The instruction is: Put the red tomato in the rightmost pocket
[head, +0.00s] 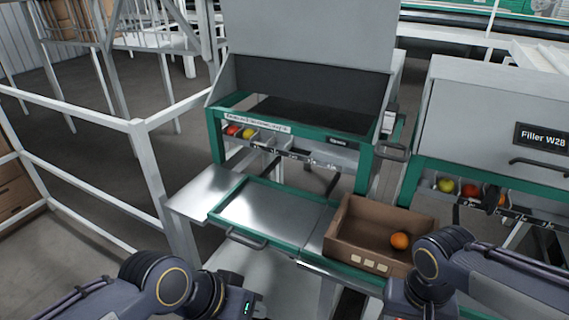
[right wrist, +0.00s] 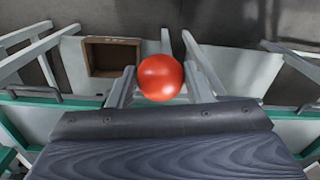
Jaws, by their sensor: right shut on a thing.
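The red tomato (right wrist: 159,77) is held between the two pale fingers of my right gripper (right wrist: 162,88) in the right wrist view. In the head view the tomato is hidden, and only part of the right hand shows at the bottom right. My left gripper (head: 240,303) shows at the bottom edge of the head view; its fingertips are not visible. The row of pockets (head: 305,157) runs under the green-framed hopper. A red tomato (head: 233,130) and a yellow one (head: 249,133) sit at its left end. The rightmost pocket is too small and shaded to make out clearly.
A cardboard box (head: 345,232) with an orange tomato (head: 400,240) stands right of a metal tray (head: 270,213) with a green rim. A second filler (head: 500,110) with several fruits stands at right. White railings (head: 140,160) are at left. The tray is bare.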

